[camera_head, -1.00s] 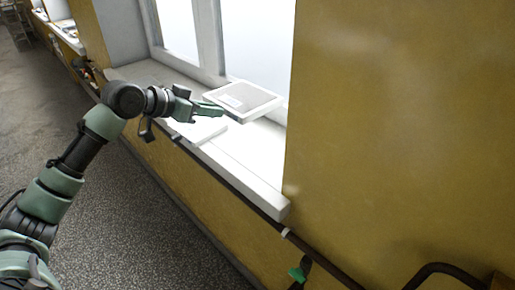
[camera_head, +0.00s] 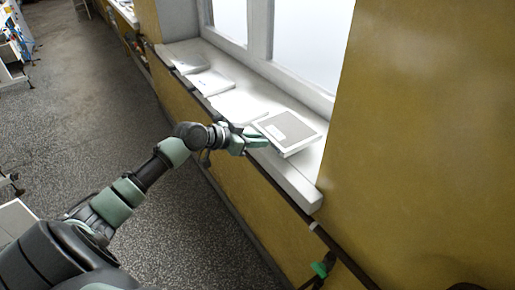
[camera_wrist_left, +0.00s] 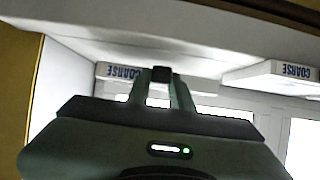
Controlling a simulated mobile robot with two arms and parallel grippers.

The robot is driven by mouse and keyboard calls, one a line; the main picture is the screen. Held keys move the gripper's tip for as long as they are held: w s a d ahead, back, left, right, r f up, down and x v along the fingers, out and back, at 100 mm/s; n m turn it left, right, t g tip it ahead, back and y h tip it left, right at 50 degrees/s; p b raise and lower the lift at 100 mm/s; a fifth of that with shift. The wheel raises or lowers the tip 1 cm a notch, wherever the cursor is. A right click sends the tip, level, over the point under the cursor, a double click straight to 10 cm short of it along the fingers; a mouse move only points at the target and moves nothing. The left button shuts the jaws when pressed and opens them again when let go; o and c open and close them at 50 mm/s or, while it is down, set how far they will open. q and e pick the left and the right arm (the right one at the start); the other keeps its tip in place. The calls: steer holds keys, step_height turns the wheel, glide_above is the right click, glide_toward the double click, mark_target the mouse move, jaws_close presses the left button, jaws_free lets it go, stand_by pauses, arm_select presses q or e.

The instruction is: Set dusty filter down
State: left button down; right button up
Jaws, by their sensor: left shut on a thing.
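The dusty filter (camera_head: 289,130) is a flat square panel with a white frame, a grey face and a pale label. It is at the right end of the white window sill (camera_head: 298,186). My left gripper (camera_head: 258,142) is shut on its left edge. I cannot tell whether the filter touches the sill or hangs just above it. In the left wrist view the gripper fingers (camera_wrist_left: 160,88) reach a white edge marked COARSE (camera_wrist_left: 120,72), partly hidden behind them. My right gripper is not in view.
Several white panels lie farther along the sill, one nearby (camera_head: 236,104) and another beyond (camera_head: 209,82). A second COARSE panel (camera_wrist_left: 285,73) shows in the wrist view. The window (camera_head: 300,40) stands behind the sill. A dark pipe with a green handle (camera_head: 320,268) runs below.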

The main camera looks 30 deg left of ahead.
arm_select(q)
steer(key=shift+f, duration=1.7)
steer(key=shift+f, duration=0.15)
steer(key=c, duration=1.3)
jaws_free()
steer(key=shift+o, duration=0.2)
